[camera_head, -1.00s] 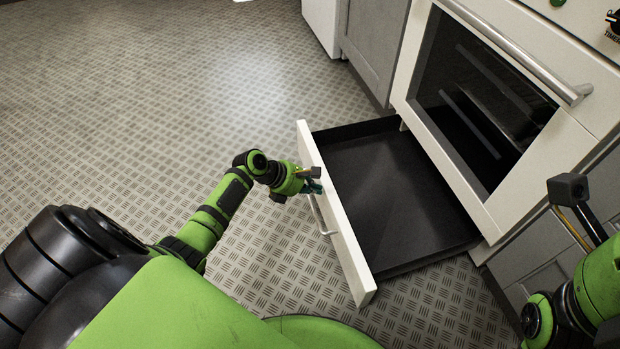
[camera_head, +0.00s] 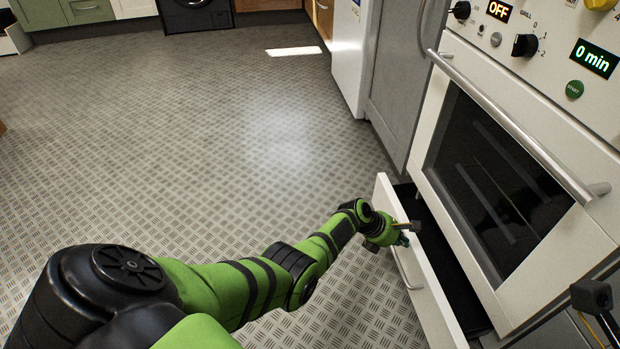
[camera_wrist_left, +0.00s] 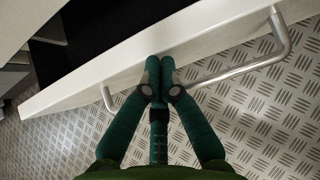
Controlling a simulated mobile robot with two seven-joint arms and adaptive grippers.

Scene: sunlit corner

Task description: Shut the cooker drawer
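The cooker drawer (camera_head: 432,285) is partly open below the oven door. A narrow strip of its dark inside shows behind the white front. Its metal bar handle (camera_head: 404,270) is on the outer face. My left gripper (camera_head: 408,233) is at the far part of the drawer front. In the left wrist view, the gripper's green fingers (camera_wrist_left: 160,66) are together with nothing between them. Their tips are at the white drawer front (camera_wrist_left: 205,30), between the ends of the handle (camera_wrist_left: 240,70); contact looks likely.
The cooker's oven door (camera_head: 500,190) is closed, with a long bar handle (camera_head: 520,130) above the drawer. A grey cabinet (camera_head: 400,75) and a white appliance (camera_head: 350,50) stand beyond it. The patterned floor (camera_head: 200,150) to the left is clear.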

